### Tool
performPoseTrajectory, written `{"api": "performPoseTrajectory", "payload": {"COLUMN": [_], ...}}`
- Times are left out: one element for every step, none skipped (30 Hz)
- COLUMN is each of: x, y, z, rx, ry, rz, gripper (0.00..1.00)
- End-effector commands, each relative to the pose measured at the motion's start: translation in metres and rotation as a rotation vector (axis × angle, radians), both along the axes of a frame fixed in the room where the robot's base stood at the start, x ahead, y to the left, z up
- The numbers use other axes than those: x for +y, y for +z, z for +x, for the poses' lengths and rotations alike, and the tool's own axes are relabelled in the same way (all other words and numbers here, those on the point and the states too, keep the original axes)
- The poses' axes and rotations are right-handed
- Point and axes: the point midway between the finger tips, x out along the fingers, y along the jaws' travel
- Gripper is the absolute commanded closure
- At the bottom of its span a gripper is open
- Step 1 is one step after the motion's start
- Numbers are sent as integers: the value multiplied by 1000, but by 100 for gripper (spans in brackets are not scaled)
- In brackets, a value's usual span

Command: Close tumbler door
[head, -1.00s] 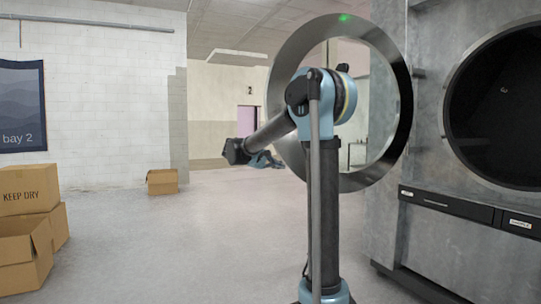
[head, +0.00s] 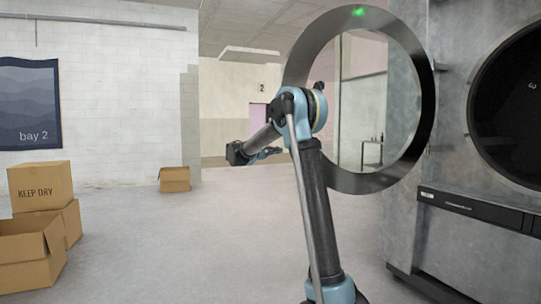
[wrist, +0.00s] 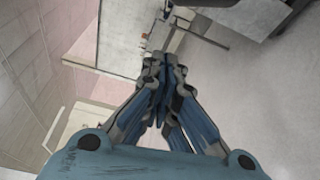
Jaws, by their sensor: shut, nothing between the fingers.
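The tumbler door (head: 420,150) is a metal ring with clear middle, standing swung open to the left of the machine. A green light shows at its top. The tumbler's round dark opening (head: 512,105) is at the right edge of the head view. My arm covers part of the ring's left lower side.
Cardboard boxes (head: 42,187) are stacked at the left. Another box (head: 174,179) stands by the white wall. The grey floor (head: 150,245) between them and my arm is clear. The machine's grey body (head: 455,240) closes off the right side.

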Motion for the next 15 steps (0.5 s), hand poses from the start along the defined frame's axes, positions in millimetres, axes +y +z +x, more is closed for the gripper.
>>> {"api": "performPoseTrajectory", "payload": {"x": [-9, -13, -19, -23, -28, -33, -37, -37, -38, -38, -39, -40, -41, -42, -43], "y": [-1, -1, -1, -1, -2, -2, -2, -1, 0, 0, 1, 1, 1, 2, 2], "z": [5, 8, 13, 16, 19, 23, 25, 20, 14, 10, 6, 3, 0, -3, -6], "rx": [0, 0, 1, 0, 0, 1, 1, 0, 0, 0, 0, 0, 1, 1, 1], "ry": [-4, -3, -2, -3, -4, -2, -2, -1, 0, 0, 1, 1, 1, 0, 0], "rz": [0, 0, 1, 0, 0, 1, 1, 0, 0, 0, 0, 0, 1, 1, 1], "gripper": [100, 100, 100, 100, 100, 100, 100, 100, 100, 100, 100, 100, 100, 100, 100]}}
